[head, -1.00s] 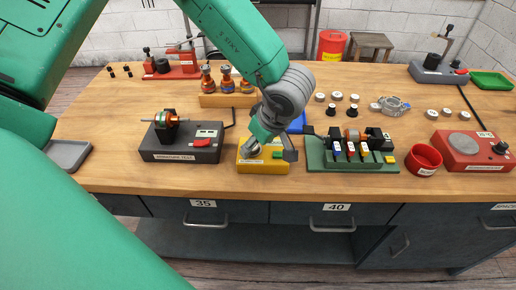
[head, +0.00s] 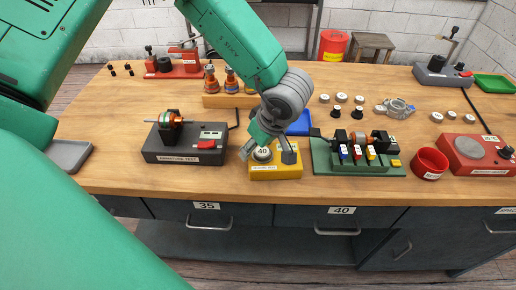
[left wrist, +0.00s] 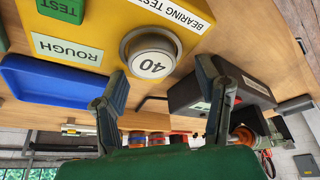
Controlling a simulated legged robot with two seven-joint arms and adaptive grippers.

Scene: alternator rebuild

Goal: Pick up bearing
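The bearing (head: 263,154), a round grey-rimmed disc with a white face marked 40, sits on the yellow bearing tester (head: 275,173). It also shows in the left wrist view (left wrist: 150,60), upside down, on the tester's top (left wrist: 105,25). My left gripper (head: 268,151) is open, its fingers apart on either side of the bearing in the head view. In the left wrist view the gripper (left wrist: 160,85) has nothing between its fingers, and the bearing lies just past the fingertips. I see no contact. My right gripper is in neither view.
The armature tester (head: 185,148) stands left of the yellow tester, and a green fixture (head: 340,166) close on its right. A blue tray (head: 301,124) lies behind. A wooden rack (head: 228,101) and several white discs sit farther back.

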